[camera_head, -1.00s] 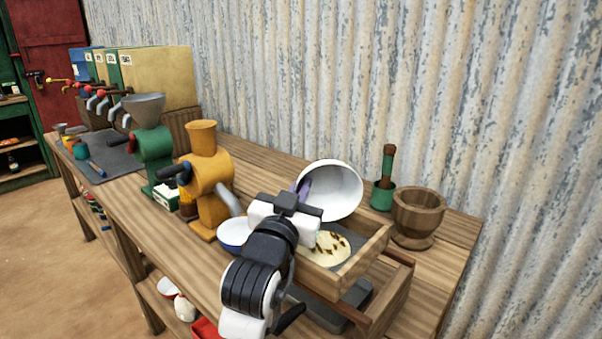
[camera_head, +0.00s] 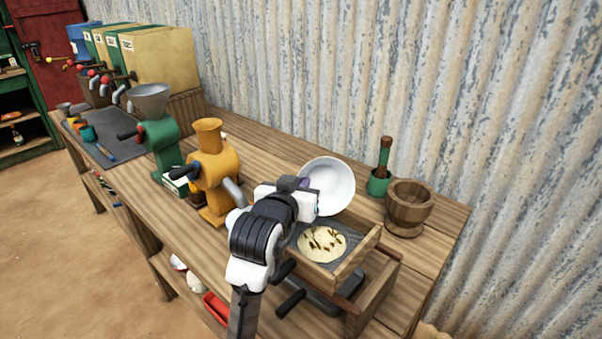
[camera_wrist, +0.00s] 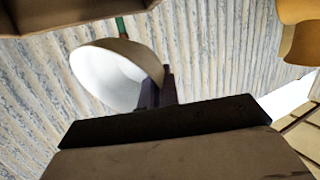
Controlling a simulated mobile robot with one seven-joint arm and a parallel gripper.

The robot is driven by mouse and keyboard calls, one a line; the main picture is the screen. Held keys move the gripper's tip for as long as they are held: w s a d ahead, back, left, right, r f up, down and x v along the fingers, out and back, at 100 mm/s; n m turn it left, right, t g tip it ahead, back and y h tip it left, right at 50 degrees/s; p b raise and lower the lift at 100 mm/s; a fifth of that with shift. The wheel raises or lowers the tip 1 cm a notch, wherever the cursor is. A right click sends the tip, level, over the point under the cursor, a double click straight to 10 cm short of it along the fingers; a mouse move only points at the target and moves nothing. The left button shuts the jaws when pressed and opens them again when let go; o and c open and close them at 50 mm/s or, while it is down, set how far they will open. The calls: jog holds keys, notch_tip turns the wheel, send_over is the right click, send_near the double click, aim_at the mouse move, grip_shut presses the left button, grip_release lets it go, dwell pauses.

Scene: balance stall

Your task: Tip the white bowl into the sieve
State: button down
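The white bowl (camera_head: 328,187) is tipped steeply on its side above the back of the sieve. Its inside faces the camera and looks empty. My gripper (camera_head: 305,184) is at the bowl's left edge, with its fingers partly hidden by my wrist. In the wrist view the fingers (camera_wrist: 158,88) meet the rim of the bowl (camera_wrist: 103,78) and appear shut on it. The sieve (camera_head: 357,258) is a wooden-framed box with a grey mesh. A pale, round heap with brown bits (camera_head: 322,243) lies on the mesh. My arm hides the sieve's left side.
An orange mill (camera_head: 211,170) and a green mill (camera_head: 155,135) stand left. A corrugated wall (camera_head: 400,80) closes the back.

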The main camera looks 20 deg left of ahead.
jog(key=shift+w+a+f+n+g+h+p, duration=0.2)
jog(key=shift+w+n+g+h+p, duration=0.45)
jog(key=shift+g+p, duration=1)
jog(key=shift+w+a+n+g+h+p, duration=0.25)
jog(key=shift+w+n+g+h+p, duration=0.35)
jog(key=shift+g, duration=1.9)
jog(key=shift+w+a+f+n+g+h+p, duration=0.1)
jog(key=shift+w+a+n+g+h+p, duration=0.3)
jog(key=shift+g+h+p, duration=1.2)
jog(key=shift+s+d+g+y+b, duration=0.15)
jog(key=shift+g+y+b, duration=0.15)
jog(key=shift+g+y, duration=0.4)
